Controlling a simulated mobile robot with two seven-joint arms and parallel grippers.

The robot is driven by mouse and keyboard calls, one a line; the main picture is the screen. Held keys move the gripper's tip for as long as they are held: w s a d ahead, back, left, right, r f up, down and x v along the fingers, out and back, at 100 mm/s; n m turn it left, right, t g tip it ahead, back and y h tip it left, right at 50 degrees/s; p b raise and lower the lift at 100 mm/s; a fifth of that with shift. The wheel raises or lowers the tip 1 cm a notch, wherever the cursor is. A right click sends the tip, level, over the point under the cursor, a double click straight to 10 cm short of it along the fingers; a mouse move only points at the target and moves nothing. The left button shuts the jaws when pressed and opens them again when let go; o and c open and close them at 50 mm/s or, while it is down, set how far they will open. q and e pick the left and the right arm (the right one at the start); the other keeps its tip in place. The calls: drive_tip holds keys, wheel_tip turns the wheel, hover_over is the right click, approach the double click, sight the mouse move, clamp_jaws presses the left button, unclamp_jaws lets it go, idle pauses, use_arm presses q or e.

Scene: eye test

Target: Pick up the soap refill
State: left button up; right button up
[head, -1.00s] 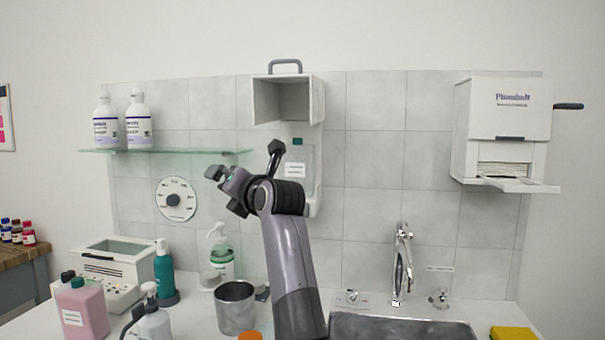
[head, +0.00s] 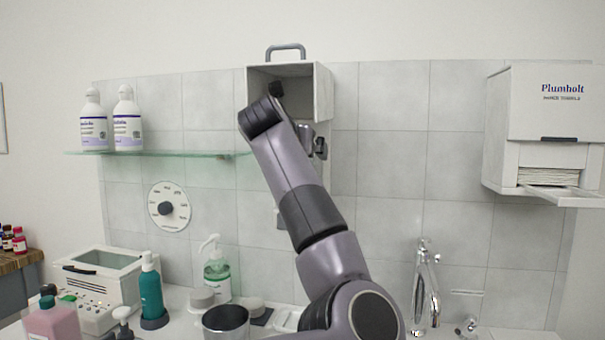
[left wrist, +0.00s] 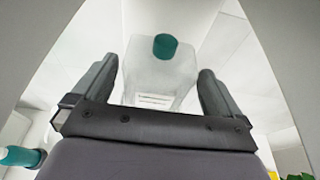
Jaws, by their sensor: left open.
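The soap refill (left wrist: 150,75) shows in the left wrist view as a pale translucent container with a teal cap (left wrist: 165,47) and a label. It lies between the two fingers of my left gripper (left wrist: 157,70), which is open; I cannot tell whether either finger touches it. In the head view my arm hides the refill, and only part of the left gripper (head: 313,142) shows at the arm's right side. An open white box-shaped housing (head: 323,95) with a grey handle is on the wall just above. My right gripper is not in view.
A glass shelf (head: 160,153) with two white bottles is at left. A towel dispenser (head: 545,110) hangs at right. A metal cup (head: 226,320), a teal bottle (head: 151,290) and a pump bottle (head: 217,275) stand on the counter below. A tap (head: 424,285) is right of my arm.

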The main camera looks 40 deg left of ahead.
use_arm(q)
drive_tip(key=p+x, duration=0.1)
drive_tip(key=x, duration=0.3)
drive_tip(key=c, duration=0.7)
drive_tip(key=shift+c, duration=0.2)
drive_tip(key=shift+r, duration=0.1)
